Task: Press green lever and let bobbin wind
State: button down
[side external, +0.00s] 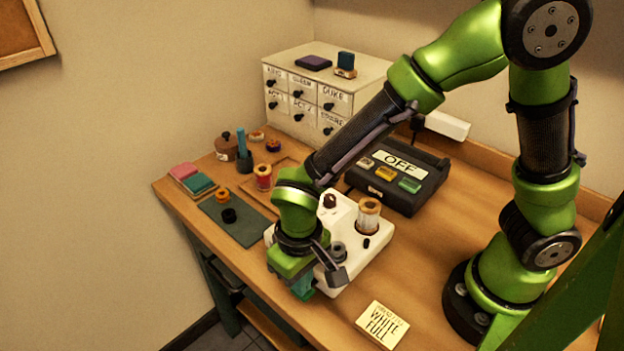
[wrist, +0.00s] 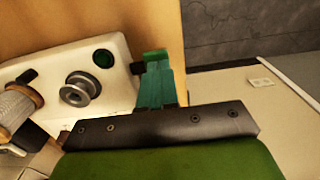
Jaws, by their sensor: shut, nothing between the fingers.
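The white winder (side external: 347,218) stands mid-table, with a wound thread spool (side external: 368,216) on top. In the wrist view a grey metal bobbin (wrist: 80,88) sits on the winder, beside a dark green round part (wrist: 103,57). My gripper (side external: 302,288) points down at the winder's front end. Its teal fingers (wrist: 155,70) are shut and empty, beside a small dark part at the winder's edge; contact cannot be told. A green key (side external: 410,185) is on the black box reading OFF (side external: 400,163). I cannot tell which green part is the lever.
A card reading WHITE FULL (side external: 383,325) lies in front of the winder. A dark green mat (side external: 237,228) with small spools lies at left. A white drawer cabinet (side external: 325,85) stands at the back. Table (side external: 440,262) is bare right of the winder.

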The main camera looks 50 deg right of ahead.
jog(key=shift+a+f+h, duration=0.2)
jog(key=shift+h, duration=0.2)
jog(key=shift+a+f+h, duration=0.15)
jog(key=shift+f+h, duration=0.15)
jog(key=shift+a+f, duration=0.15)
jog(key=shift+f, duration=0.2)
jog(key=shift+r, duration=0.9)
